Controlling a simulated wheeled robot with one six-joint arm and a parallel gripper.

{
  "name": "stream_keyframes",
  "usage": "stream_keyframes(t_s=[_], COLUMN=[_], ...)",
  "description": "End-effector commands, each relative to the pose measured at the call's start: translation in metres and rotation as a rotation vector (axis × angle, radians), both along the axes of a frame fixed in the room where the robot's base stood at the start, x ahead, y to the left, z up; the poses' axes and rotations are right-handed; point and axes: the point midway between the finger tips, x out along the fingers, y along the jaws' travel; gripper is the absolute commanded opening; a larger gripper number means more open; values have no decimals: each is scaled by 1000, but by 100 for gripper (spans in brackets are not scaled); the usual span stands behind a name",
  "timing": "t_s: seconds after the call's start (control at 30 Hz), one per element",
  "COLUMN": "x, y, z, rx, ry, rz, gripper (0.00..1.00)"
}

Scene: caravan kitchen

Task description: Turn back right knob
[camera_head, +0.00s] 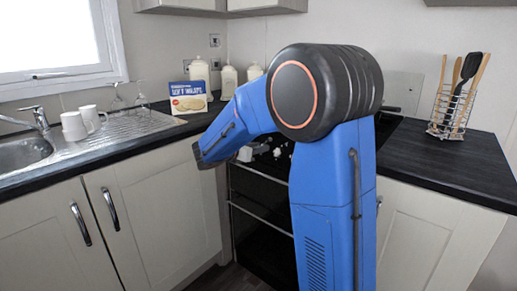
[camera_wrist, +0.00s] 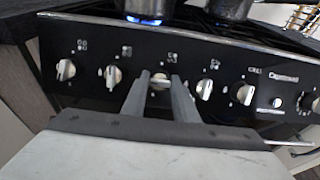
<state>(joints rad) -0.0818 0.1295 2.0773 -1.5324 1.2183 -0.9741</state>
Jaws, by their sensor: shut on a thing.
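The black stove panel (camera_wrist: 225,70) fills the wrist view, with a row of silver knobs along it. My gripper (camera_wrist: 160,82) has one finger on each side of the third knob from the left (camera_wrist: 160,77) and is shut on it. The small mark above this knob is visible, but its exact angle is hard to read between the fingers. Other knobs stand to the left (camera_wrist: 112,76) and right (camera_wrist: 204,89). A blue flame (camera_wrist: 143,19) burns under a pot at the top of the wrist view. In the head view my arm hides most of the stove.
Pots (camera_wrist: 228,8) stand on the hob above the panel. An oven handle (camera_wrist: 288,142) runs below. In the head view, a utensil rack (camera_head: 453,110) is on the right counter; a blue box (camera_head: 188,97), white jars and mugs (camera_head: 74,126) are on the left.

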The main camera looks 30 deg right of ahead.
Motion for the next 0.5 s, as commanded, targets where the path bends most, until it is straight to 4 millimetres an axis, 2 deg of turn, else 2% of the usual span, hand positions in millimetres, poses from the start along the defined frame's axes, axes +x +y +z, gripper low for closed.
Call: stream_keyframes(t_s=[0.03, 0.1, 0.5], x=[0, 0, -2], y=[0, 0, 5], z=[-1, -1, 1], rx=[1, 1, 0], ry=[1, 0, -1], rz=[0, 0, 1], gripper=[31, 44, 44])
